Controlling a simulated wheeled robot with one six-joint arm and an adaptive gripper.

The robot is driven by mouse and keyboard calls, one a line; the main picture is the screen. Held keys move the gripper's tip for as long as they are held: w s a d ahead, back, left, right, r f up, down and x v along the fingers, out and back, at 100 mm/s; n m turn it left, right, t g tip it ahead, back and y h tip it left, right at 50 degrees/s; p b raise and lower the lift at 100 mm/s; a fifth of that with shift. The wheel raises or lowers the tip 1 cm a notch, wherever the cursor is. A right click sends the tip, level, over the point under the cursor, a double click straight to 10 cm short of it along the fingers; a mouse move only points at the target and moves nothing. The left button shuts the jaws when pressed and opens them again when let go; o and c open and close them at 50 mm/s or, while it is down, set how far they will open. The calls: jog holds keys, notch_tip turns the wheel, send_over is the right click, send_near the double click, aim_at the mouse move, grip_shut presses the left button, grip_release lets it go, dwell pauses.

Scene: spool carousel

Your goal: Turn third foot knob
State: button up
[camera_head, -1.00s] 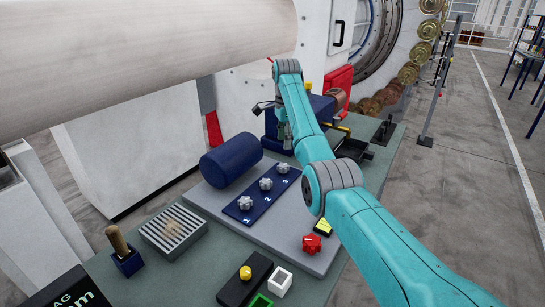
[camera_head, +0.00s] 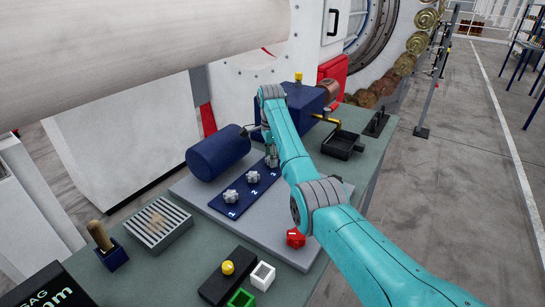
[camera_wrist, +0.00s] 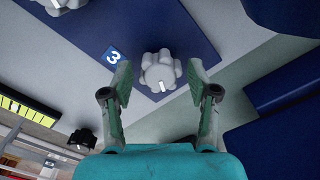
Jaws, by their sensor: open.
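The third foot knob (camera_wrist: 158,71) is a grey-white lobed knob on the blue plate (camera_wrist: 180,35), beside a "3" label (camera_wrist: 112,56). In the wrist view it lies between and a little beyond the open fingers of my gripper (camera_wrist: 160,82), with gaps on both sides. In the head view my gripper (camera_head: 272,160) points down over the far end of the blue plate and hides most of the third knob. The first knob (camera_head: 231,196) and second knob (camera_head: 253,177) stand in a row nearer the camera.
A dark blue cylinder (camera_head: 218,153) lies left of the plate. A blue housing (camera_head: 305,110) stands behind my gripper. A red knob (camera_head: 295,238) and a black block with a yellow button (camera_head: 228,267) are nearer the front. A slotted grey block (camera_head: 155,224) is at left.

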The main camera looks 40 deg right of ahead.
grip_shut()
jog(key=shift+n, duration=0.3)
